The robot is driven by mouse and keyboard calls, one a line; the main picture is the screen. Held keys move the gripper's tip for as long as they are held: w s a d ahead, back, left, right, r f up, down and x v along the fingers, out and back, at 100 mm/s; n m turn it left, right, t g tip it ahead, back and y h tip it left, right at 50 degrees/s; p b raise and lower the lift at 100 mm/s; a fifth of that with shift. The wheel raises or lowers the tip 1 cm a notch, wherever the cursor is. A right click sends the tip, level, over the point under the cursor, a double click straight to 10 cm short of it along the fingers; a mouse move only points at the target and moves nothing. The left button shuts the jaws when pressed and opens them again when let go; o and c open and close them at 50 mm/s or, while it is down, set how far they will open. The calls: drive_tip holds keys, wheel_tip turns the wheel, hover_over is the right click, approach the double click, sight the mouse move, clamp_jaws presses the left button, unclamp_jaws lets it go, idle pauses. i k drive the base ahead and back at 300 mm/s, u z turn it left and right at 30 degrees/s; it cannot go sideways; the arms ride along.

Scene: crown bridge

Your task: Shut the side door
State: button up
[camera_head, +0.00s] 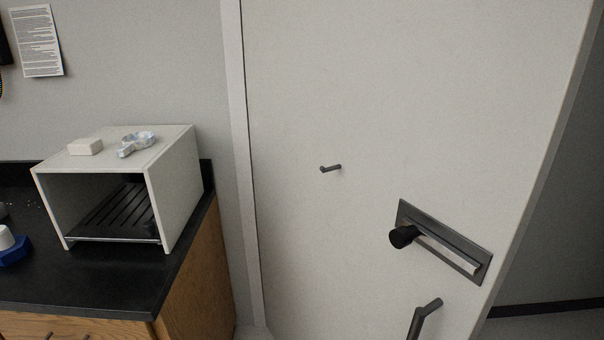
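The side door (370,110) is a tall off-white panel filling the middle and right of the head view. Its left side meets a pale upright frame (237,130). Its right edge is free, with grey wall and floor showing past it, so it appears to stand open. A dark metal plate with a lever handle (440,250) sits on its lower right part. A small dark hook (330,169) is at mid-height. A bent dark bar (424,318) shows at the bottom edge, partly cut off. My gripper is not in view.
A black-topped wooden counter (100,290) stands left of the door. On it are an open-fronted white box (180,195) with small items on top, and a blue object (14,250). Some floor (550,322) shows at lower right.

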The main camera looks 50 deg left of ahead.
sight(450, 117)
drive_tip(key=u, duration=1.9)
drive_tip(key=k, duration=1.2)
drive_tip(key=u, duration=1.05)
drive_tip(key=i, duration=1.1)
drive_tip(key=z, duration=0.2)
